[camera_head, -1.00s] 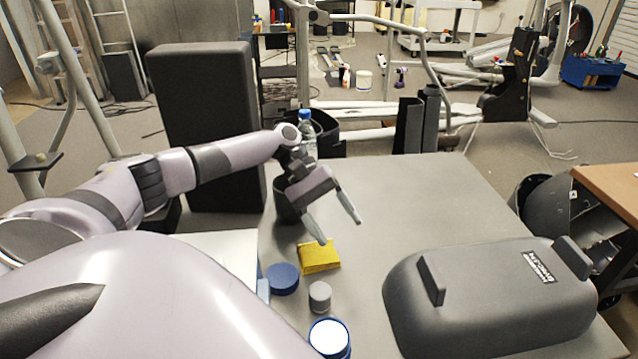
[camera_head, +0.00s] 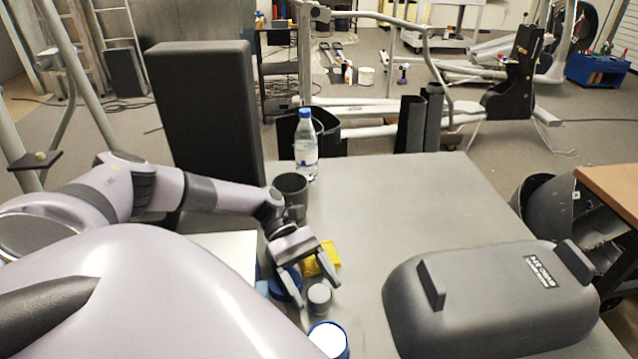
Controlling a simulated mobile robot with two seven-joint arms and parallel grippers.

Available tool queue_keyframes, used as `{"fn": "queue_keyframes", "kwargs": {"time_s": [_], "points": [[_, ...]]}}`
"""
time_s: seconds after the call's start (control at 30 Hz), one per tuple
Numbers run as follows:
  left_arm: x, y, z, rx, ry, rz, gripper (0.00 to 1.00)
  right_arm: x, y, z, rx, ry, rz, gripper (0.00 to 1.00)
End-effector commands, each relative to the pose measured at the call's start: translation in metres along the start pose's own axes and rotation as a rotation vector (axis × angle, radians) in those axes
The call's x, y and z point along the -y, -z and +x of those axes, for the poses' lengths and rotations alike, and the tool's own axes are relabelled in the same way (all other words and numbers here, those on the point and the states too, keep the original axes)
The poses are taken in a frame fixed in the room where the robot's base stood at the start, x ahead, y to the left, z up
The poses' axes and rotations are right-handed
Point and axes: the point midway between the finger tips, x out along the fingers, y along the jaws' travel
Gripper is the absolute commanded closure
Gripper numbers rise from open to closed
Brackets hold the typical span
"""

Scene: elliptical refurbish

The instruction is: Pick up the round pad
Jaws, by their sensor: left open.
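The round pad (camera_head: 281,292), a flat blue disc, lies on the grey table at the lower left and is partly hidden by a finger of my left gripper. My left gripper (camera_head: 317,292) is open and empty, with its fingers pointing down to the right. One finger overlaps the pad in the picture; I cannot tell whether it touches. The other finger is in front of a yellow packet (camera_head: 326,256). My right gripper is not in view.
A small grey cylinder (camera_head: 319,299) is close to the fingertips. A blue container with a white top (camera_head: 329,341) stands nearer me. A dark cup (camera_head: 291,190) and water bottle (camera_head: 306,150) stand behind. A large grey shell (camera_head: 490,300) is at right; the table's (camera_head: 400,205) middle is clear.

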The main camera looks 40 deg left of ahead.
Motion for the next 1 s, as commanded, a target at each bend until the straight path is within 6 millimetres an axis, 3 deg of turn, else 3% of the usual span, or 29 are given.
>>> {"fn": "queue_keyframes", "kwargs": {"time_s": [0.1,0.3,0.47,0.5,0.83,1.0], "points": [[0.004,0.003,0.012,0.0,0.01,-0.006,0.25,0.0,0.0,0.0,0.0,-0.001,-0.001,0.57],[0.005,0.006,0.014,0.0,0.014,-0.009,0.25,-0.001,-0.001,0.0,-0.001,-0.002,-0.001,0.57],[0.005,0.006,0.015,-0.001,0.015,-0.008,0.77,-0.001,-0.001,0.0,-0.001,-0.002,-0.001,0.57],[0.005,0.006,0.015,-0.001,0.015,-0.008,0.83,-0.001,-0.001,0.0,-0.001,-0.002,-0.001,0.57],[0.005,0.006,0.014,-0.003,0.014,-0.007,0.83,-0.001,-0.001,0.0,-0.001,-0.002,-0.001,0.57],[0.006,-0.004,0.009,-0.004,0.014,-0.01,0.83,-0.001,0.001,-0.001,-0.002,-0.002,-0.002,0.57]]}}
